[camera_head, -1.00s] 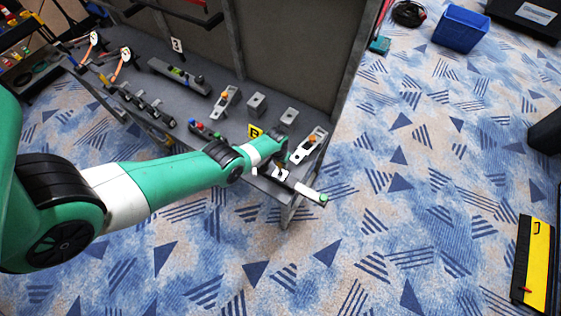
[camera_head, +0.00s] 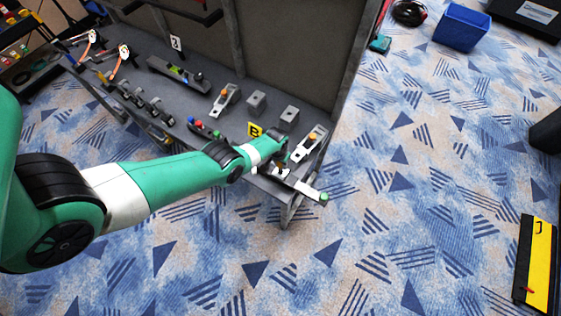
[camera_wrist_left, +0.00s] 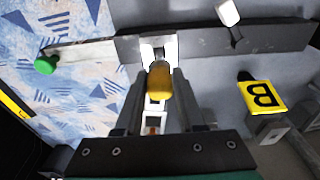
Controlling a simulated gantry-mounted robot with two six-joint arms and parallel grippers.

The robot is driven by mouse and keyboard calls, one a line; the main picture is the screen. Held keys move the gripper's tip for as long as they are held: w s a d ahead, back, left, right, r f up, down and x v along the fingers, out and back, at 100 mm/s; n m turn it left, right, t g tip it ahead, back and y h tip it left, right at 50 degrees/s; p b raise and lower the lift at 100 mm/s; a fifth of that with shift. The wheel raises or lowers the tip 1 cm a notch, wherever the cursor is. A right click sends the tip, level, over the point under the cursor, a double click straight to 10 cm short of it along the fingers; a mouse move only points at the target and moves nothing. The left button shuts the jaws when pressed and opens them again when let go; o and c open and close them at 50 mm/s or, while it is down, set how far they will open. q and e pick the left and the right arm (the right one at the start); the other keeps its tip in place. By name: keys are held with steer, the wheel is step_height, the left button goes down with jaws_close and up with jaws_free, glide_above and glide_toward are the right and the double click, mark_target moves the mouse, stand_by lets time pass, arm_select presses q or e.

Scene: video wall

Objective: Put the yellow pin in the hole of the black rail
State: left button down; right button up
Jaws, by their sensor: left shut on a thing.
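The yellow pin (camera_wrist_left: 160,80) stands between the two fingers of my left gripper (camera_wrist_left: 164,72) in the left wrist view; the gripper is shut on it. The black rail (camera_wrist_left: 90,53) runs across behind the pin, with a green knob (camera_wrist_left: 46,64) at its left end. A bright metal piece (camera_wrist_left: 146,47) shows at the rail just beyond the pin. The hole is hidden, and I cannot tell whether the pin's tip is in it. In the head view my left gripper (camera_head: 283,166) is low over the rail (camera_head: 305,189) at the bench's front right corner. My right gripper is out of view.
The grey bench (camera_head: 228,125) carries small metal blocks, clamps and a yellow B sign (camera_head: 255,130). An upright panel (camera_head: 290,60) closes the back.

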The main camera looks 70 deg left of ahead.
arm_select(q)
steer(key=shift+f, duration=0.2)
stand_by(0.4)
steer(key=shift+f+b, duration=1.45)
steer(key=shift+b, duration=0.15)
steer(key=shift+f, duration=0.15)
steer(key=shift+f+b, duration=0.65)
steer(key=shift+b, duration=0.15)
jaws_free()
